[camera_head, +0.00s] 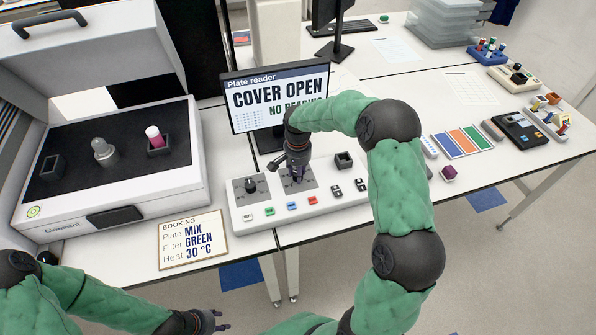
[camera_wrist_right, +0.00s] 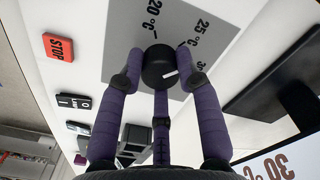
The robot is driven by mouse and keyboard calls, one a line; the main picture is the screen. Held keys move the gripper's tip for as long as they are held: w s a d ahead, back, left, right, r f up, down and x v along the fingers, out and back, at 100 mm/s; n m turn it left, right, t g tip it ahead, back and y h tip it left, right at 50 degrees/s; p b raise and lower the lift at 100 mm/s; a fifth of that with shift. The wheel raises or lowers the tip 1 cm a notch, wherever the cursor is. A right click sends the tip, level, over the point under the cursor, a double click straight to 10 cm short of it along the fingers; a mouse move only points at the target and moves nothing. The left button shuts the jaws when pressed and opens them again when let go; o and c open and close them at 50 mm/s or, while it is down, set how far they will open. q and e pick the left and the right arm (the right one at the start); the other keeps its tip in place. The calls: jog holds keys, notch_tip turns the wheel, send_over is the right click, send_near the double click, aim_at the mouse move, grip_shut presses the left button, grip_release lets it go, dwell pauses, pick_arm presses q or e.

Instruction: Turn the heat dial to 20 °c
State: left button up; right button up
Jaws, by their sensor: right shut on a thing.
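The heat dial (camera_wrist_right: 158,66) is a round black knob with a white pointer line on a grey plate printed 20 °C, 25 °C and 30. Its pointer aims away from the 20 °C label, roughly toward the 30 side. My right gripper (camera_wrist_right: 158,75) is shut on the dial, its purple fingers around the knob. In the head view the right gripper (camera_head: 297,172) is over the right-hand grey plate of the white control panel (camera_head: 262,222), hiding the dial. My left gripper (camera_head: 217,322) is low at the bottom edge, away from the panel; its opening is unclear.
Another black dial (camera_head: 250,186) sits left on the panel, with coloured buttons along the front. A monitor (camera_head: 278,97) reading COVER OPEN stands behind. A booking card (camera_head: 192,240) says Heat 30 °C. An open instrument (camera_head: 120,205) stands at left. A red STOP button (camera_wrist_right: 58,47) is near the dial.

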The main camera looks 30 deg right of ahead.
jog(key=n, duration=0.3)
jog(key=shift+s+a+n, duration=0.1)
jog(key=shift+a+n, duration=0.05)
jog(key=shift+n, duration=0.15)
jog(key=n+p, duration=0.1)
jog(key=n, duration=0.2)
jog(key=shift+f+n, duration=0.1)
jog(key=shift+n, duration=0.2)
jog(key=n+p, duration=0.1)
jog(key=n, duration=0.5)
jog(key=shift+s+n, duration=0.1)
jog(key=shift+n, duration=0.2)
jog(key=o, duration=1.1)
jog(key=shift+d, duration=0.2)
jog(key=shift+o, duration=0.2)
